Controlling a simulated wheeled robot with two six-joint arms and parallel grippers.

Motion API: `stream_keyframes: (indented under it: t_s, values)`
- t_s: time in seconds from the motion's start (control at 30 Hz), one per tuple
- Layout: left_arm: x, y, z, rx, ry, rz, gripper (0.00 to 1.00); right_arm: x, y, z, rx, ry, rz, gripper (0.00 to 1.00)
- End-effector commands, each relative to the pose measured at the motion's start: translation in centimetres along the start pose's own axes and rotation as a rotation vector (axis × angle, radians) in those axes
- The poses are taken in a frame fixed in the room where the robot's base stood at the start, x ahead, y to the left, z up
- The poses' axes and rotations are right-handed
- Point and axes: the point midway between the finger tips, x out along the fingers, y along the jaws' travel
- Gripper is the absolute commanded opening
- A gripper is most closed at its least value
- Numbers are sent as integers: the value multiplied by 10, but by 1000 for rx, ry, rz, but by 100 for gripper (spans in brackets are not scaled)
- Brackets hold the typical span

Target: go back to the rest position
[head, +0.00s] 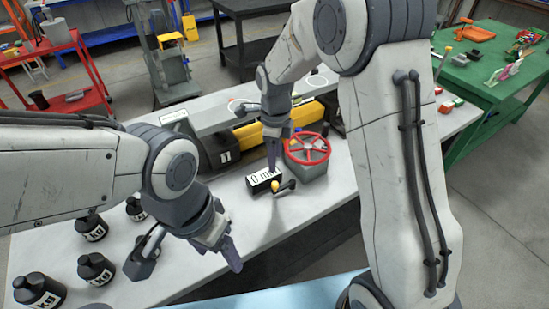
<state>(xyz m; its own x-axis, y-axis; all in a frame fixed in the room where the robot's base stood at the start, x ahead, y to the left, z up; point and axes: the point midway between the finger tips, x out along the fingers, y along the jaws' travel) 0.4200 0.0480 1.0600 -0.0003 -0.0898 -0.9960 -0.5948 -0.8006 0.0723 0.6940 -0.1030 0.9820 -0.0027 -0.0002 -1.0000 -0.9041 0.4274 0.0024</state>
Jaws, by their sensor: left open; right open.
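My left gripper (233,262) hangs over the front of the grey workbench (200,211), open, with nothing seen between its fingers. A red handwheel (307,149) sits on a grey housing (311,170) just right of the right gripper. A dark lever with a yellow knob (275,186) is in front of the display. A yellow beam (247,136) lies behind, partly hidden by my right arm.
Several black weights marked KG (95,269) stand on the bench's left side, close to my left arm. A red cart (82,55) is at the back left, a black table (243,45) behind the bench. A green table (484,83) stands to the right.

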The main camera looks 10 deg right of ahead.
Motion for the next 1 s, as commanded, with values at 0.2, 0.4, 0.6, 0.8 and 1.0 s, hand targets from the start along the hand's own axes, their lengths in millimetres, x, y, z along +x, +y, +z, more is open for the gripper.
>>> stream_keyframes:
  t_s: [0.2, 0.4, 0.6, 0.8, 1.0]
  values:
    - [0, 0, 0, 0, 0, 0, 75, 0, 0, 0, 0, 0, 0, 59]
    - [0, 0, 0, 0, 0, 0, 75, -13, 20, 5, -173, -8, -4, 59]
    - [0, 0, 0, 0, 0, 0, 75, -47, 90, 7, -776, -28, -14, 59]
    - [0, 0, 0, 0, 0, 0, 75, -71, 166, -8, -1467, -48, -34, 59]
    - [0, 0, 0, 0, 0, 0, 75, -80, 230, -39, -2122, -65, -63, 59]
